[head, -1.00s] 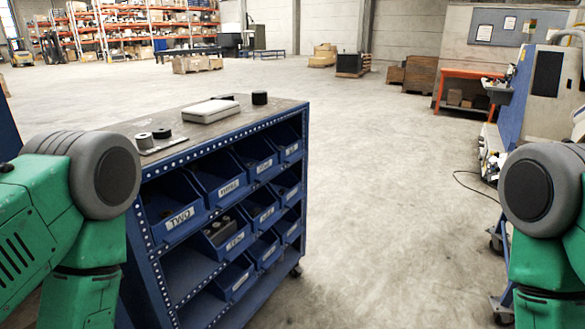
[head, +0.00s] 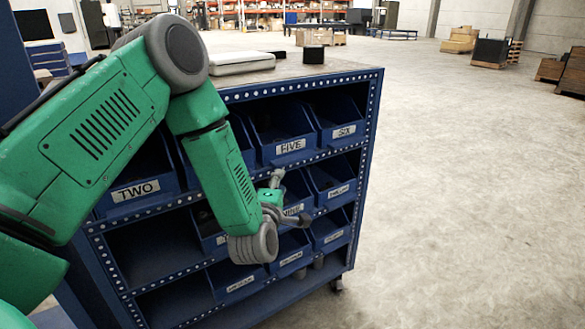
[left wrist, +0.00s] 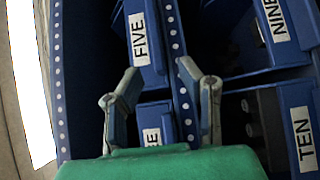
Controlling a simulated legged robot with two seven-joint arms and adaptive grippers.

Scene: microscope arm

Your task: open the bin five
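Bin five (head: 290,147) is a blue bin labelled FIVE in the top row of a blue shelf unit, left of bin six (head: 343,131). It is seated in its slot. In the left wrist view its FIVE label (left wrist: 139,38) shows turned sideways, just past my fingertips. My left gripper (head: 290,198) is open and empty, in front of the shelf just below bin five. Its two fingers stand apart in the left wrist view (left wrist: 159,72). No contact with the bin is visible. My right gripper is out of view.
Bin two (head: 136,191) sits at the left of the top row, partly behind my arm. Lower rows hold more bins, including bin ten (left wrist: 303,139). A pale case (head: 240,62) and a black cylinder (head: 313,54) stand on the shelf top.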

